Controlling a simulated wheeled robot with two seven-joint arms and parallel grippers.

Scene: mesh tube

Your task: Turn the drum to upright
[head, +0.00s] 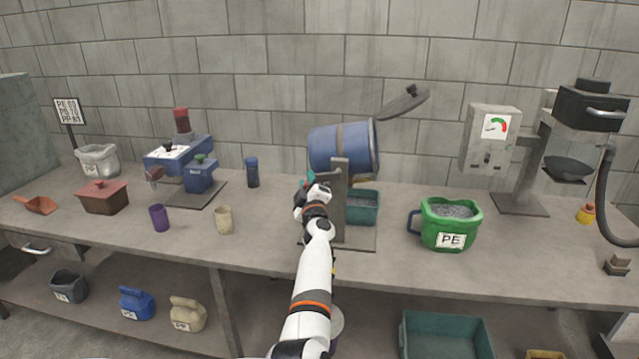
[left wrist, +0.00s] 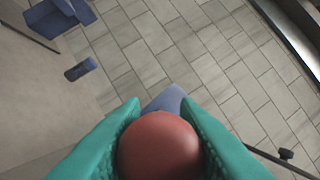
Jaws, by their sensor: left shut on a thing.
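The blue drum (head: 338,148) sits on a grey stand (head: 340,200), lying on its side and slightly tilted. Its mouth faces right, and its dark lid (head: 405,102) stands open at the upper right. A teal bin (head: 366,207) with grey contents sits below the mouth. My left gripper (head: 308,184) is at the left of the stand, below the drum. In the left wrist view, its teal fingers (left wrist: 160,112) are shut on a round red knob (left wrist: 158,146). A bit of the drum (left wrist: 168,99) shows behind the knob. My right gripper is not in view.
A green PE bucket (head: 447,225) stands right of the stand. A dark blue cup (head: 252,172), a beige cup (head: 224,220) and a purple cup (head: 159,217) stand to the left. A gauge machine (head: 490,140) is at the right. The bench front (head: 400,265) is clear.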

